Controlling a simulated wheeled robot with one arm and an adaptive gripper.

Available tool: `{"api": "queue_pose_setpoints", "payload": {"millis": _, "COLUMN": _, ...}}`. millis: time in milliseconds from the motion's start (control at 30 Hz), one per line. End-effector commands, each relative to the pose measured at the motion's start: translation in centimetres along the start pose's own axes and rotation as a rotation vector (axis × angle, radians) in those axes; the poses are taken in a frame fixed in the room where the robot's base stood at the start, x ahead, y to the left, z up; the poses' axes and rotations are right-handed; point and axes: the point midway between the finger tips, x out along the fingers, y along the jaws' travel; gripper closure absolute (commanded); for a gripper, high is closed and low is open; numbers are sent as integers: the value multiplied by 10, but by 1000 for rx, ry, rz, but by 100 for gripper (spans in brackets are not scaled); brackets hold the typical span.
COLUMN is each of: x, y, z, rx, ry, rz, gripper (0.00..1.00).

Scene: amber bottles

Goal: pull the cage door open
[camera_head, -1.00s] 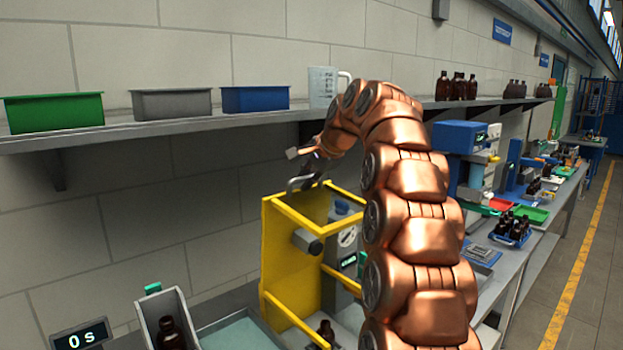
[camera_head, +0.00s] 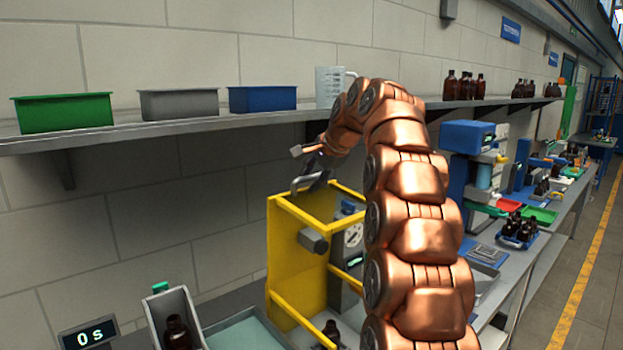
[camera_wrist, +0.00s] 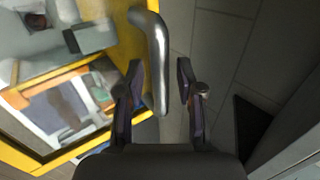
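The cage (camera_head: 283,250) is a yellow-framed box in the middle of the head view, with a gauge unit inside. A grey bar handle (camera_head: 309,181) stands at its top edge; whether the door is fully closed is hard to tell. My gripper (camera_head: 318,163) is at this handle, partly hidden by my copper arm. In the wrist view the silver handle (camera_wrist: 157,58) runs between the two fingers of my open gripper (camera_wrist: 160,72), nearer the left finger. A gap shows on the right side. Part of the yellow frame (camera_wrist: 105,50) lies to the left.
A shelf (camera_head: 200,128) with green, grey and blue bins and a jug (camera_head: 330,88) runs along the wall above the cage. A bottle (camera_head: 177,333) in a grey chute stands left of the cage. Benches with equipment extend to the right.

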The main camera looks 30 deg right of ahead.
Motion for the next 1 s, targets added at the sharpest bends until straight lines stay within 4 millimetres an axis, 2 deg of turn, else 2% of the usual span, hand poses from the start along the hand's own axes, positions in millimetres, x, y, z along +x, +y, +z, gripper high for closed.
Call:
{"api": "queue_pose_setpoints", "payload": {"millis": 367, "x": -2, "y": 0, "z": 0, "rx": 0, "ry": -1, "rz": 0, "gripper": 59}}
{"api": "queue_pose_setpoints", "payload": {"millis": 767, "x": -52, "y": -1, "z": 0, "rx": -1, "ry": 3, "rz": -4, "gripper": 59}}
{"api": "queue_pose_setpoints", "payload": {"millis": 1000, "x": -68, "y": -1, "z": 0, "rx": 0, "ry": 0, "rz": -2, "gripper": 59}}
